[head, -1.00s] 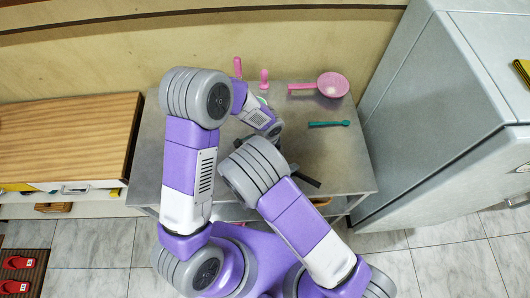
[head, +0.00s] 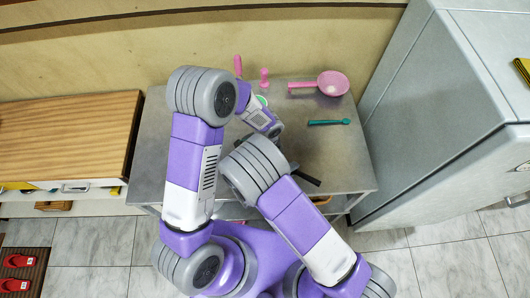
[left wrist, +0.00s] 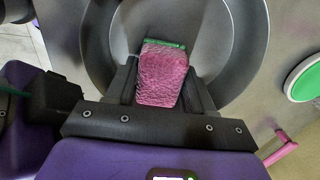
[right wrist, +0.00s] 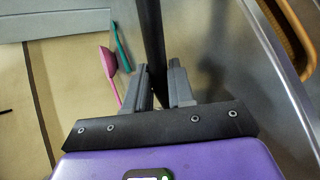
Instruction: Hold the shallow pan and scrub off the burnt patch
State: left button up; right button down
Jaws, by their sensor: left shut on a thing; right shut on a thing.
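The shallow pan (left wrist: 238,62) is grey and fills much of the left wrist view. My left gripper (left wrist: 163,88) is shut on a pink sponge (left wrist: 162,76) with a green layer, held over the inside of the pan. I cannot tell whether the sponge touches the pan's surface. No burnt patch shows. My right gripper (right wrist: 160,88) is shut on the pan's dark handle (right wrist: 152,40). In the head view the end of the handle (head: 308,180) sticks out beside the right gripper, and my arms hide most of the pan and the sponge.
A green-and-white round thing (left wrist: 305,80) is near the pan. A fridge (head: 440,130) stands right, a wooden cabinet (head: 65,135) left.

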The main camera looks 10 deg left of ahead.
pick_arm(q)
jog(key=shift+f, duration=0.2)
jog(key=shift+s+a+r, duration=0.1)
jog(key=shift+s+a, duration=0.15)
jog(key=shift+s, duration=0.65)
jog(key=shift+s+a+r, duration=0.1)
jog(key=shift+s+a, duration=0.15)
jog(key=shift+s, duration=0.65)
jog(key=shift+w+d, duration=0.3)
jog(key=shift+w, duration=0.6)
jog(key=shift+w+d, duration=0.25)
jog(key=shift+w, duration=0.65)
jog(key=shift+d+r, duration=0.1)
jog(key=shift+r, duration=2.95)
